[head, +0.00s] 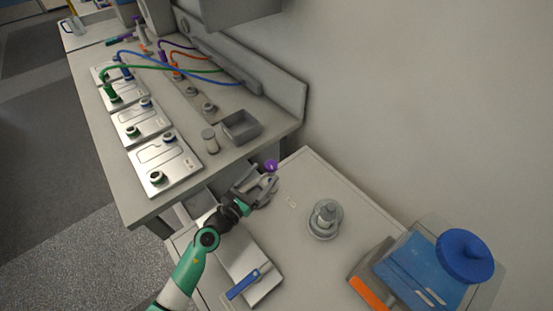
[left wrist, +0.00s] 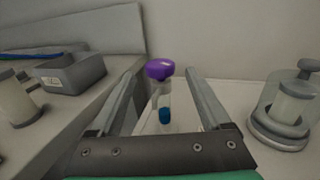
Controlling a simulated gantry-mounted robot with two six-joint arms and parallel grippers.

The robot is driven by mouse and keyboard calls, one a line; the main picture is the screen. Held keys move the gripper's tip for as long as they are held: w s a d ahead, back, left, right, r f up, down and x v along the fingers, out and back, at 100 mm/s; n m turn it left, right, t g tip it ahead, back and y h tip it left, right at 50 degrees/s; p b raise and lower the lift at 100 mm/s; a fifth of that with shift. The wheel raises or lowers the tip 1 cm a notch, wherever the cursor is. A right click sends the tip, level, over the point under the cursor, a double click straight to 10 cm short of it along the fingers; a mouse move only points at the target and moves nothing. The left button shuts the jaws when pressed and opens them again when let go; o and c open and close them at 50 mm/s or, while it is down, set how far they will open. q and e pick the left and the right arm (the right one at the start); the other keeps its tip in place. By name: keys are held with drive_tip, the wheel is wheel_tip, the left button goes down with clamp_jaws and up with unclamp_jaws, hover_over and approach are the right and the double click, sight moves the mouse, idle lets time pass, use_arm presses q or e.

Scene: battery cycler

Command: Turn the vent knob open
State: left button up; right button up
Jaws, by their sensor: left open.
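A purple knob-like top (head: 271,165) shows just beyond my left gripper (head: 266,184). In the left wrist view the purple top (left wrist: 160,69) sits on an upright clear stem with a blue band (left wrist: 165,116), and it appears between the two open fingers (left wrist: 163,82). The fingers look empty and apart from it; I cannot tell the exact distance. No label marks which part is the vent knob. My right gripper is not in view.
A clear round vessel with a knobbed lid (head: 325,218) stands on the cabinet top, right of my gripper. A blue box with a round blue disc (head: 465,256) is at the right. A grey bin (head: 241,127) and a small jar (head: 210,141) stand on the bench.

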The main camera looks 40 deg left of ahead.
use_arm(q)
drive_tip(key=w+a+b, duration=0.1)
drive_tip(key=w, duration=0.7)
drive_tip(key=shift+b, duration=0.4)
clamp_jaws()
drive_tip(key=shift+r, duration=0.1)
